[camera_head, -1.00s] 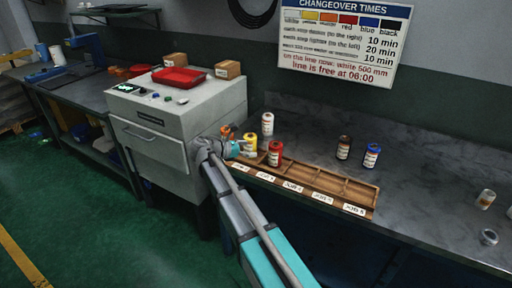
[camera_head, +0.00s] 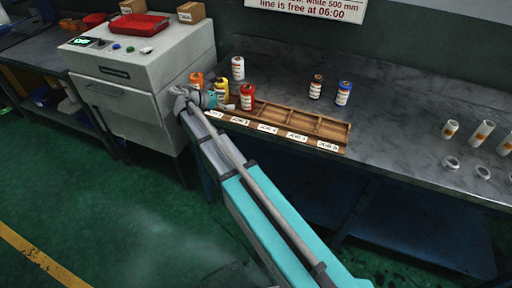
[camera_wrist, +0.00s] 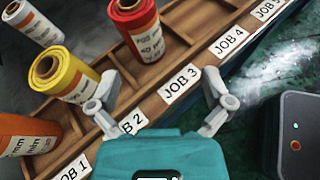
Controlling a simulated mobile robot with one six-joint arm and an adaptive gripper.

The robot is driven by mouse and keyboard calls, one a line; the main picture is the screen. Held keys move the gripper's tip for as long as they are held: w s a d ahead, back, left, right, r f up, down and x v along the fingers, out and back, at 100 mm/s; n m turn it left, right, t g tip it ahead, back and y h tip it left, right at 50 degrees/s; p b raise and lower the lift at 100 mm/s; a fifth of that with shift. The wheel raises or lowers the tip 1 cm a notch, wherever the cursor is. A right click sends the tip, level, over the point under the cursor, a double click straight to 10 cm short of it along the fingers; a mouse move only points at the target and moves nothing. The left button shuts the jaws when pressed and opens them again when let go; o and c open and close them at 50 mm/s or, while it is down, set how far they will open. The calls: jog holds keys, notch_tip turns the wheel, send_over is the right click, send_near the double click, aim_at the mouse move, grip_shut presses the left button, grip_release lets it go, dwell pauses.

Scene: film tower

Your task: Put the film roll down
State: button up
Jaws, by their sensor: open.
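My gripper (camera_head: 226,105) is open and empty at the front edge of the wooden rack (camera_head: 327,130). In the wrist view its spread fingers (camera_wrist: 160,100) are above the JOB 2 and JOB 3 labels. The red film roll (camera_head: 247,97) stands upright in the JOB 3 compartment, just beyond the fingers; it also shows in the wrist view (camera_wrist: 138,28). The yellow roll (camera_wrist: 68,78) stands behind the left finger, by JOB 2. The orange roll (camera_wrist: 27,135) is by JOB 1. The JOB 4 and JOB 5 compartments look empty.
A white roll (camera_head: 238,68) stands behind the rack. A black roll (camera_head: 316,87) and a blue roll (camera_head: 343,94) stand on the bench behind its right end. White cores (camera_head: 482,132) and rings are at the right. A grey machine (camera_head: 145,75) stands at the left.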

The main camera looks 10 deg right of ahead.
jog(key=s+d+f+m+g+y, duration=0.1)
jog(key=s+d+f+m+y, duration=0.1)
jog(key=s+m, duration=0.4)
jog(key=s+d+f+m+g+y, duration=0.2)
jog(key=s+f+m+y, duration=0.3)
jog(key=s, duration=0.4)
jog(key=s+d+f+m+g+y, duration=0.1)
jog(key=s+d+f+m+y, duration=0.3)
jog(key=s+m, duration=0.4)
jog(key=shift+s+f+m+y, duration=0.15)
jog(key=shift+s+m+y, duration=0.15)
jog(key=shift+m+y, duration=0.45)
jog(key=shift+d, duration=0.1)
notch_tip(320, 180, up, 12)
jog(key=p, duration=1.1)
jog(key=shift+f+p, duration=0.15)
jog(key=shift+p, duration=0.25)
